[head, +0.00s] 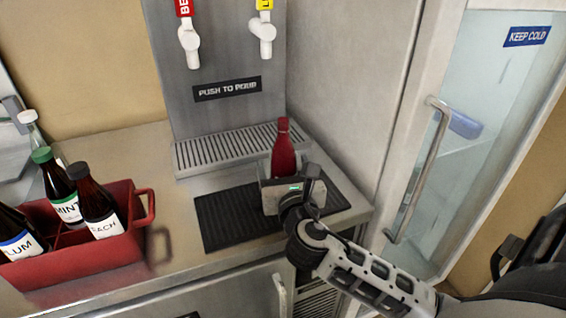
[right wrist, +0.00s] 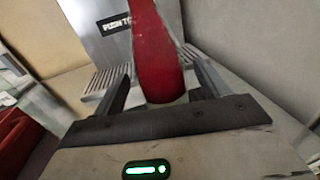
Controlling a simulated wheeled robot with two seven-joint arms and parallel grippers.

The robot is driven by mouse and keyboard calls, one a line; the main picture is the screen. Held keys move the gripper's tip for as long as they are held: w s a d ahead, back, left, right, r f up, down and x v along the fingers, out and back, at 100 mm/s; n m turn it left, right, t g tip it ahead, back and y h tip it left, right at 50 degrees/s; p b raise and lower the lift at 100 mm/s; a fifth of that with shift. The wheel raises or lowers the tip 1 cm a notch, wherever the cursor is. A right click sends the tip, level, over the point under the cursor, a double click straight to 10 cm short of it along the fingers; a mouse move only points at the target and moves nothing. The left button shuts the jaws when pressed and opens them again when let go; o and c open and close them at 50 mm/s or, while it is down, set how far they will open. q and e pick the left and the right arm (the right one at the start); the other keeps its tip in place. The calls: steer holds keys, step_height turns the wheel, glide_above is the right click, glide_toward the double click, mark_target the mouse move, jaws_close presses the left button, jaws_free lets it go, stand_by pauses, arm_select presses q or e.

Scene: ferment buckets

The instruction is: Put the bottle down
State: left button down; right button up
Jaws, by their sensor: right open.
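A red bottle (head: 284,150) stands upright at the dispenser, on or just above the black ribbed mat (head: 228,217); its base is hidden behind my right gripper in the head view. My right gripper (head: 288,176) is in front of the bottle with its jaws open. In the right wrist view the red bottle (right wrist: 157,55) stands between the two open fingers (right wrist: 162,90), with a gap visible on each side. My left gripper is not in view.
A red crate (head: 145,222) with several dark labelled bottles stands at the left. The dispenser has a drip grate (head: 225,146) and two taps (head: 190,45) above. A glass door with a metal handle (head: 420,170) is at the right. Bare counter (head: 175,235) lies left of the mat.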

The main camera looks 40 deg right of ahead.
arm_select(q)
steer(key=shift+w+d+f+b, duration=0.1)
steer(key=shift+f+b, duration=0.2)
steer(key=shift+b, duration=0.3)
arm_select(e)
steer(key=v, duration=1)
steer(key=shift+s, duration=0.15)
